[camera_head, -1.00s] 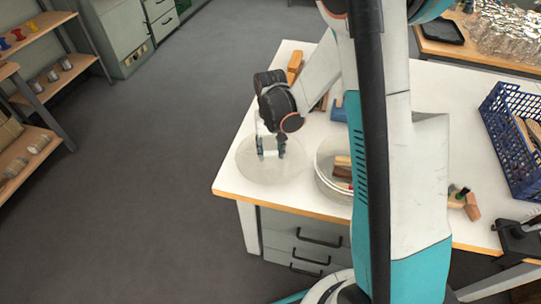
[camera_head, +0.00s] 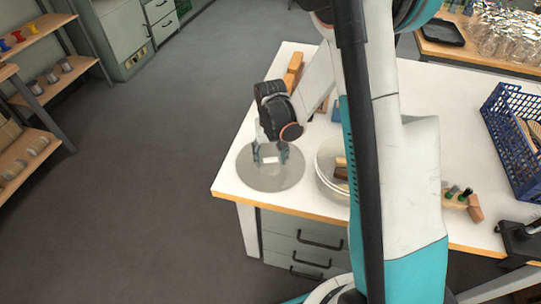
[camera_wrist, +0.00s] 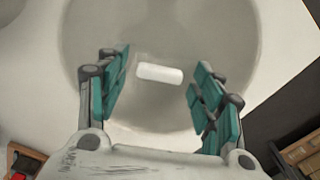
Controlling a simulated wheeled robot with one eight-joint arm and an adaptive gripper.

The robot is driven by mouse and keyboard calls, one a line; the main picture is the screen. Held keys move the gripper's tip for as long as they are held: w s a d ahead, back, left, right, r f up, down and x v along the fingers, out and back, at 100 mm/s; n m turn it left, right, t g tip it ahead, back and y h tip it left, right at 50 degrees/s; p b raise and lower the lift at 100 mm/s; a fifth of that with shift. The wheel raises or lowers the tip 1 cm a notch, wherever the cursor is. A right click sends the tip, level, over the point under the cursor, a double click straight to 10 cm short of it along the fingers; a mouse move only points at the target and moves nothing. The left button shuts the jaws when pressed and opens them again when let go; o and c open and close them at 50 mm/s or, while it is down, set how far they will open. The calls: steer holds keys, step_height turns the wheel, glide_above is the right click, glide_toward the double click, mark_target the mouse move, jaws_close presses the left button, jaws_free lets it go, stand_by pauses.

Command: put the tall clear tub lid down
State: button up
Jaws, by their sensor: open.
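The tall clear tub lid (camera_head: 268,176) is a round translucent disc with a small white bar handle (camera_head: 270,160). It lies on the white table near the left front corner. In the wrist view the lid (camera_wrist: 160,110) fills the middle, and its handle (camera_wrist: 160,73) sits between my fingers, with a gap on each side. My gripper (camera_head: 270,154) is open just over the lid. The wrist view also shows my gripper (camera_wrist: 160,88) with its teal finger pads spread apart and nothing between them touching. The clear tub (camera_head: 328,186) stands right of the lid, partly hidden by my arm.
Wooden pieces lie in the tub, and wooden brush blocks (camera_head: 294,68) lie behind my gripper. A brush with dark tufts (camera_head: 462,198) is right of my arm. A blue crate (camera_head: 512,135) stands at the right. The table's left and front edges are close to the lid.

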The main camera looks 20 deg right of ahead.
mark_target(271, 159)
steer(key=s+r+n+t+p, duration=0.15)
steer(key=s+r, duration=0.25)
steer(key=r, duration=0.9)
steer(key=s+r+m+t+p, duration=0.1)
steer(key=s+r+t+p, duration=0.2)
steer(key=r, duration=0.9)
steer(key=s+r+n+t, duration=0.1)
steer(key=s+r, duration=0.4)
steer(key=s, duration=0.7)
steer(key=shift+s+n+t, duration=0.2)
steer(key=shift+n+t, duration=0.15)
steer(key=shift+t, duration=0.5)
